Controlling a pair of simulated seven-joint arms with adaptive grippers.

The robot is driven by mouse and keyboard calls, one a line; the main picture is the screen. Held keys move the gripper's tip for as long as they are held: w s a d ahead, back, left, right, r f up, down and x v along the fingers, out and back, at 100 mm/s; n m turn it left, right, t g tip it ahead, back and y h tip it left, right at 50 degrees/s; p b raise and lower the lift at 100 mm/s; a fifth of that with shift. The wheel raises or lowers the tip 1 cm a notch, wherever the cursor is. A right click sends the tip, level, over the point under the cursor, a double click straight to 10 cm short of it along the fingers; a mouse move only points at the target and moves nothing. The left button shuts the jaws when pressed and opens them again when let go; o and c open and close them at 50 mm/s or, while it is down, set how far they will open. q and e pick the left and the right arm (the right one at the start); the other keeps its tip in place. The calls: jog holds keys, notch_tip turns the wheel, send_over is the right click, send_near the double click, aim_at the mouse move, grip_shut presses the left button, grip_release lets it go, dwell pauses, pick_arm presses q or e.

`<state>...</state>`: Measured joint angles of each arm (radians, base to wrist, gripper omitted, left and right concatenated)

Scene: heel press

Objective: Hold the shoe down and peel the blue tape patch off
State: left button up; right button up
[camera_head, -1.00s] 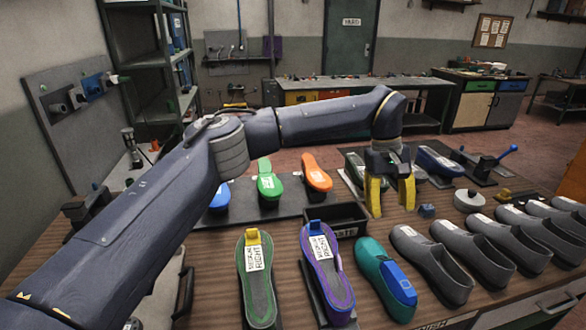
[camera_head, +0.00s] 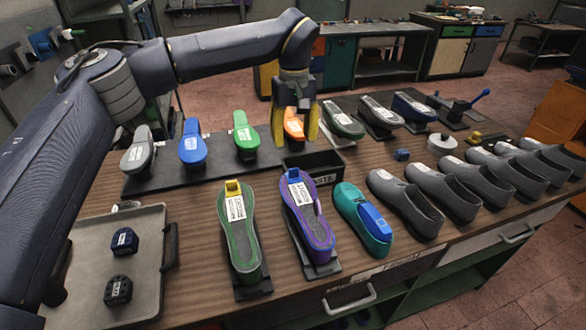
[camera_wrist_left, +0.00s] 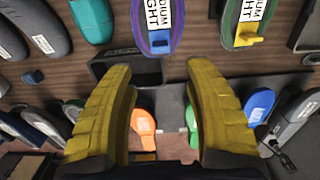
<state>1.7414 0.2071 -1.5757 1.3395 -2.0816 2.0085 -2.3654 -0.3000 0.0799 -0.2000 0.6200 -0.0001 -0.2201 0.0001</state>
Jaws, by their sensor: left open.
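Two upturned soles stand on dark stands: a green-rimmed one (camera_head: 240,245) with a yellow tab (camera_head: 233,189), and a purple-rimmed one (camera_head: 314,240) with a blue tab (camera_head: 294,175). Each carries a white label. To their right is a teal shoe (camera_head: 346,206) with a blue block-like piece (camera_head: 375,221) on it. My left gripper (camera_head: 295,125) is open and empty, behind the black bin and in front of an orange sole (camera_head: 293,118). In the left wrist view its yellow fingers (camera_wrist_left: 160,85) are apart, with the purple-rimmed sole (camera_wrist_left: 153,22) beyond them. My right gripper is not in view.
A black bin (camera_head: 330,176) sits behind the purple-rimmed sole. Grey shoes (camera_head: 405,200) line the right. Blue (camera_head: 192,145), green (camera_head: 245,135) and grey soles stand behind. Bare wood lies between tray and soles.

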aim_at(294, 168)
pick_arm(q)
notch_tip(294, 168, down, 12)
jog(key=shift+f, duration=0.1)
dwell(0.5)
jog(key=shift+o, duration=0.2)
grip_shut()
jog(key=c, duration=1.1)
grip_release()
jog(key=shift+c, duration=0.2)
jog(key=o, duration=1.1)
